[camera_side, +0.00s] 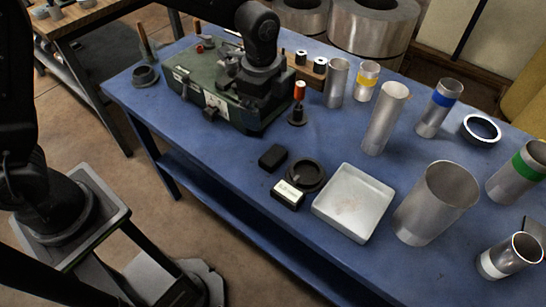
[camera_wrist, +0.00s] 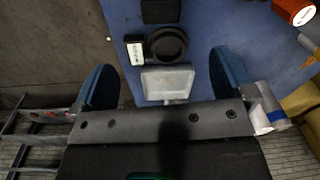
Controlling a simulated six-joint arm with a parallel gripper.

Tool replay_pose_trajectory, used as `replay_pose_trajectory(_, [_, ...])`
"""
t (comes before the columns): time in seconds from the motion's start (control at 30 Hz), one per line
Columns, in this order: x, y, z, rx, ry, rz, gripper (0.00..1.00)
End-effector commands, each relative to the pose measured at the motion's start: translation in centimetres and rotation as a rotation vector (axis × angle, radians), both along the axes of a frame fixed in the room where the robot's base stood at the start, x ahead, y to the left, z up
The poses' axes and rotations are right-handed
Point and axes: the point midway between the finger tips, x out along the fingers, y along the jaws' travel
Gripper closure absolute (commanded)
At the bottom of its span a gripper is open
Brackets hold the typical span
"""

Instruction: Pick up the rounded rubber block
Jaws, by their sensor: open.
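The rounded rubber block (camera_side: 273,157) is a small black block lying on the blue table, left of a black ring. In the wrist view the dark block (camera_wrist: 160,10) shows at the top edge, partly cut off. My gripper (camera_wrist: 165,77) shows in the wrist view with two blue fingers wide apart and nothing held between them. The block appears beyond the fingertips in that view, apart from them. I cannot make out my gripper clearly in the side view.
A black ring (camera_side: 306,174), a white-labelled box (camera_side: 288,194) and a pale square tray (camera_side: 352,203) are close to the block. Metal pipes, including a tall one (camera_side: 385,118) and a wide one (camera_side: 434,204), stand to the right. A green machine (camera_side: 215,92) occupies the back left.

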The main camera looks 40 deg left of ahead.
Motion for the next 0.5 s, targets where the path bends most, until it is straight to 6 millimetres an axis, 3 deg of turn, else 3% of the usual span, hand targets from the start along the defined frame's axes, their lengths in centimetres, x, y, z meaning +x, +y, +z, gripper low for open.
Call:
replay_pose_trajectory(0.03, [0.4,-0.7,-1.3,0.007,0.018,-0.049,0.00])
replay_pose_trajectory(0.17, [0.9,-1.6,-3.0,0.015,0.040,-0.130,0.00])
replay_pose_trajectory(0.33, [1.0,-1.8,-4.8,0.018,0.048,-0.153,0.00])
replay_pose_trajectory(0.5, [1.0,-1.7,-8.2,0.019,0.049,-0.151,0.00])
